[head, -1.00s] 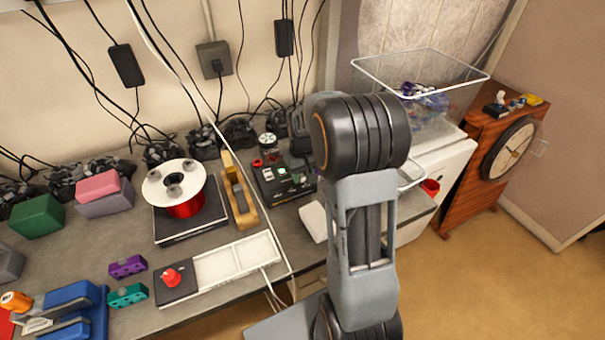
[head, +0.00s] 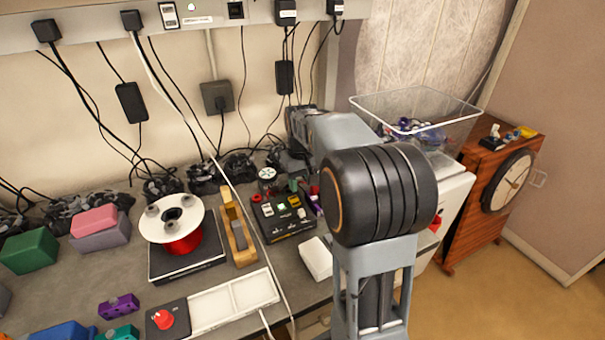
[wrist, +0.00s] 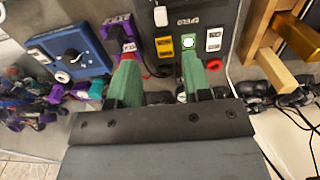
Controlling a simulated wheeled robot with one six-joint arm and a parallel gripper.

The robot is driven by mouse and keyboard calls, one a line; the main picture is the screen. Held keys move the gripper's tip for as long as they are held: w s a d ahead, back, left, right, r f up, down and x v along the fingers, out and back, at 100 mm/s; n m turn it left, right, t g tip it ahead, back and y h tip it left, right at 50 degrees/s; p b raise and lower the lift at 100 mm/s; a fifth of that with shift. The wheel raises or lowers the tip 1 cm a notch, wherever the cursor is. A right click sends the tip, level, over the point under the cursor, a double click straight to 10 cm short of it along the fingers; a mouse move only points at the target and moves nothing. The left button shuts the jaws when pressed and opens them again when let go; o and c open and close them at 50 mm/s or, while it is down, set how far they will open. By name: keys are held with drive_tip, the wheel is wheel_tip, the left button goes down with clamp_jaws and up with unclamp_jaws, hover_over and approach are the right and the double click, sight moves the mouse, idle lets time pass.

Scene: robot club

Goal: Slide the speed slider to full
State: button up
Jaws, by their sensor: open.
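The black control panel (head: 283,222) stands on the bench in the head view, left of my arm. In the wrist view the panel (wrist: 207,45) lies beyond the fingertips. It bears a "SPEED" label (wrist: 188,21), a white knob (wrist: 160,16) beside it, a yellow switch (wrist: 164,47) and white switches. I cannot tell for sure which control is the speed slider. My gripper (wrist: 160,62) has green fingers, spread apart with nothing held between them. The right finger overlaps the panel in this view; the left is beside it. Contact cannot be judged.
A blue box with a dial (wrist: 70,50) and purple parts (wrist: 117,27) are near the left finger. A wooden piece (head: 237,230) and a red spool (head: 182,240) stand left of the panel. Cables run behind it. A white block (head: 316,258) is in front.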

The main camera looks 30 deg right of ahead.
drive_tip(key=shift+r, duration=1.4)
drive_tip(key=s+a+f+t, duration=0.1)
drive_tip(key=s+a+t, duration=0.1)
drive_tip(key=s+a, duration=0.3)
drive_tip(key=s+a+f+t, duration=0.2)
drive_tip(key=s+a, duration=0.3)
drive_tip(key=s, duration=0.6)
drive_tip(key=shift+s+a, duration=0.25)
drive_tip(key=shift+s, duration=0.05)
